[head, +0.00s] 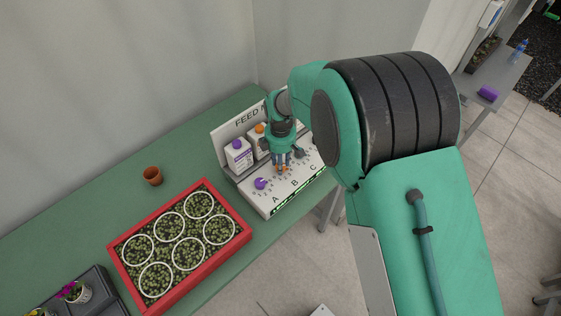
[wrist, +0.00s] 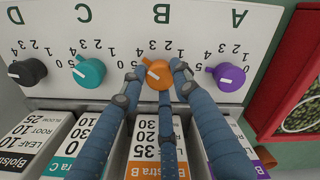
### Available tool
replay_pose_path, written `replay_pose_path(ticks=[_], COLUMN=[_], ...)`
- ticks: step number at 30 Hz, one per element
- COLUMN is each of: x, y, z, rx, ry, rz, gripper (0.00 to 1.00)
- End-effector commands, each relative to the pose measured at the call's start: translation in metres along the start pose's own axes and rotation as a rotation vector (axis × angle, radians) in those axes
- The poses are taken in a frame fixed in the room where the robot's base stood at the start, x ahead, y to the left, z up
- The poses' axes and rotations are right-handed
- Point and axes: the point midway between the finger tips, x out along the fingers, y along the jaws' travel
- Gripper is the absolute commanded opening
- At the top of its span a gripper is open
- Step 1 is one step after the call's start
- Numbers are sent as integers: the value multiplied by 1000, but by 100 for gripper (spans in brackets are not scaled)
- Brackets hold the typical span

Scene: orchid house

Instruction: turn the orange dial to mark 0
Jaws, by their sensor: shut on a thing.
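The orange dial (wrist: 158,75) sits on the sloped white panel (wrist: 120,20) under the letter B, upside down in the wrist view. In the head view my gripper (head: 280,158) reaches down to the panel, and a little of the orange dial (head: 281,169) shows between the fingers.
A purple dial (wrist: 229,77) stands on one side, a teal dial (wrist: 89,72) and a black dial (wrist: 27,72) on the other. Bottles stand behind the dials, one with a purple cap (head: 236,145). A red tray (head: 246,236) and brown pot (head: 153,175) share the green bench.

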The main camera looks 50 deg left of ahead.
Motion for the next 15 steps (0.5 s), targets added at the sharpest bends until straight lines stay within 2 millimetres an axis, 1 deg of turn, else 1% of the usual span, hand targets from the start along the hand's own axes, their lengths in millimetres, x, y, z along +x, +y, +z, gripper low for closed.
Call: replay_pose_path(ticks=[15], x=[-1], y=[0], z=[0], rx=[489], ry=[1], rz=[1], gripper=[4])
